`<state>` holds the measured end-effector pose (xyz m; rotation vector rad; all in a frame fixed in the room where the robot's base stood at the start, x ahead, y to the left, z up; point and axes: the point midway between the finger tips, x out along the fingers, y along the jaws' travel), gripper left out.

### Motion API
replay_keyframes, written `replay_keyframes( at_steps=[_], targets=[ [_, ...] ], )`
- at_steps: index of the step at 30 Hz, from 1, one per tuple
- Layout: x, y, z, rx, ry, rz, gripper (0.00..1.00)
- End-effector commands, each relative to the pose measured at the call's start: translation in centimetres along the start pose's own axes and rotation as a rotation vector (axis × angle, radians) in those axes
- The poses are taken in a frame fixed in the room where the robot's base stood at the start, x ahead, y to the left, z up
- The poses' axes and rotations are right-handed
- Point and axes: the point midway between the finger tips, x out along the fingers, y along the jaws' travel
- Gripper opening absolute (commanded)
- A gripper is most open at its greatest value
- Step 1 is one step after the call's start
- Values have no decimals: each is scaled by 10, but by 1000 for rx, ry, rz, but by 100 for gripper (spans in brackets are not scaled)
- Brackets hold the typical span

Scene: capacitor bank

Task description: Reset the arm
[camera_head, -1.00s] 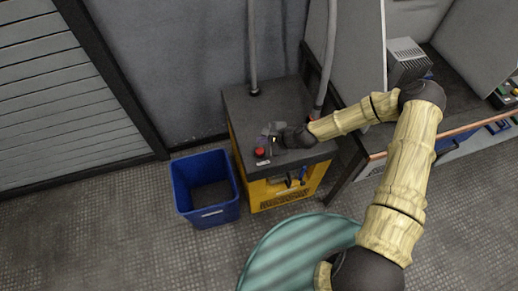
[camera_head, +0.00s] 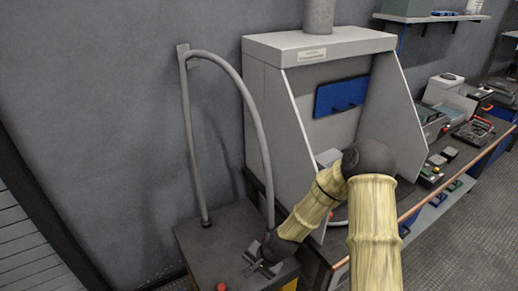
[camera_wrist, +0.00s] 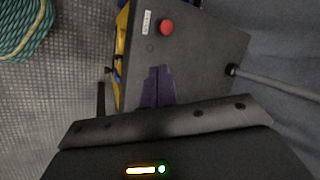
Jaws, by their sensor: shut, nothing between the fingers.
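My gripper (camera_head: 254,268) is over the dark top of the capacitor bank cabinet (camera_head: 212,237). Its two fingers (camera_wrist: 157,84) are together and empty in the wrist view. A red button (camera_head: 221,287) sits on the cabinet top at the bottom edge of the head view. The button (camera_wrist: 167,27) also shows in the wrist view beyond the fingertips, next to a small white label (camera_wrist: 147,22). My arm reaches in from the right with its elbow bent. I cannot tell how high the fingers are above the top.
A grey conduit (camera_head: 188,140) loops from the wall to the cabinet top. A grey hood (camera_head: 290,130) stands on the bench to the right, close to my arm. Tools and a meter (camera_head: 474,131) lie along the bench. A coiled teal hose (camera_wrist: 24,28) lies on the floor.

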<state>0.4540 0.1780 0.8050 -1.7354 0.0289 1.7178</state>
Motion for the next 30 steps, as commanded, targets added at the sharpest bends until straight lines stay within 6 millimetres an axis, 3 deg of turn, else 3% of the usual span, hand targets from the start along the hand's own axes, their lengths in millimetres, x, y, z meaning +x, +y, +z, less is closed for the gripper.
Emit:
replay_keyframes(
  at_steps=[1, 8, 16, 24, 30],
  targets=[
    [-19, 2, -3, -47, 21, 30, 0],
    [-94, 21, -12, -234, 90, 164, 0],
    [-186, 40, -9, -393, 155, 297, 0],
    [-273, 58, 12, -506, 200, 386, 0],
    [-314, 70, 32, -555, 213, 413, 0]
  ],
)
